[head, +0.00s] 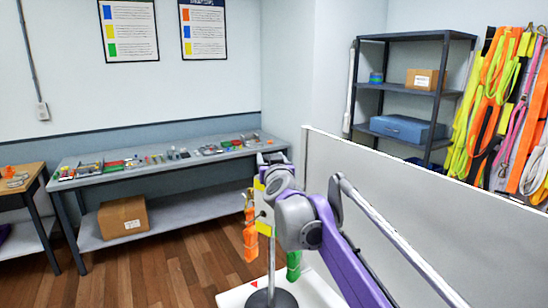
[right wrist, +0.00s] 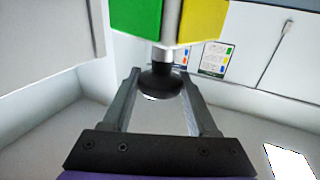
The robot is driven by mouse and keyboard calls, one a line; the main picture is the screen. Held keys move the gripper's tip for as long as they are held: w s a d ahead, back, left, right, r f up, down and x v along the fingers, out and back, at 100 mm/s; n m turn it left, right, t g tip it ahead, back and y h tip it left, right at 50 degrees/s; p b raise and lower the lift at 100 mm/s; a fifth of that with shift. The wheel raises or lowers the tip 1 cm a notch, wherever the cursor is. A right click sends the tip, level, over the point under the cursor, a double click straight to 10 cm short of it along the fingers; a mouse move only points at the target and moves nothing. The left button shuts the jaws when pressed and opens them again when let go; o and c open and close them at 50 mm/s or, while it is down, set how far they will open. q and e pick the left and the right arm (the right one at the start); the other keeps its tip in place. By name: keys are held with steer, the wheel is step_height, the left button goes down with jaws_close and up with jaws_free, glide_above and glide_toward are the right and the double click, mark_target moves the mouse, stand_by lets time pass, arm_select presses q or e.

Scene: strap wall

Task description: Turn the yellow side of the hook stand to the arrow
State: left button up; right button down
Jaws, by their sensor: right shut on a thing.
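The hook stand (head: 271,262) rises on a post from a round black base on a white tabletop. Its upper part is mostly hidden behind my right arm in the head view. In the right wrist view, a green side (right wrist: 134,18) and a yellow side (right wrist: 202,20) of its head meet at an edge above a black knob. My right gripper (right wrist: 160,85) is shut on this black knob, one finger on each side. The small red arrow (head: 254,283) lies on the tabletop left of the base. My left gripper is not in view.
An orange strap (head: 250,238) and a green strap (head: 293,265) hang at the stand. A grey partition (head: 400,215) stands close on the right. A long bench (head: 165,168) with small items is behind. Wooden floor is clear at the left.

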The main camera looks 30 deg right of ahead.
steer(key=shift+d+r, duration=0.1)
steer(key=shift+r, duration=0.05)
steer(key=c, duration=0.6)
jaws_free()
steer(key=o, duration=0.4)
steer(key=shift+w, duration=0.1)
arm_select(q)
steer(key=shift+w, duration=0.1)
arm_select(e)
steer(key=shift+s+a+f, duration=0.25)
steer(key=shift+s+a, duration=0.05)
steer(key=shift+s, duration=0.25)
arm_select(q)
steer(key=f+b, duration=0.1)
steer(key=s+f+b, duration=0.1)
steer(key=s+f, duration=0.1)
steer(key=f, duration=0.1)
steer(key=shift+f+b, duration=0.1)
steer(key=shift+b, duration=0.3)
arm_select(e)
steer(key=v, duration=0.9)
steer(key=shift+s+r, duration=0.1)
steer(key=shift+s, duration=0.25)
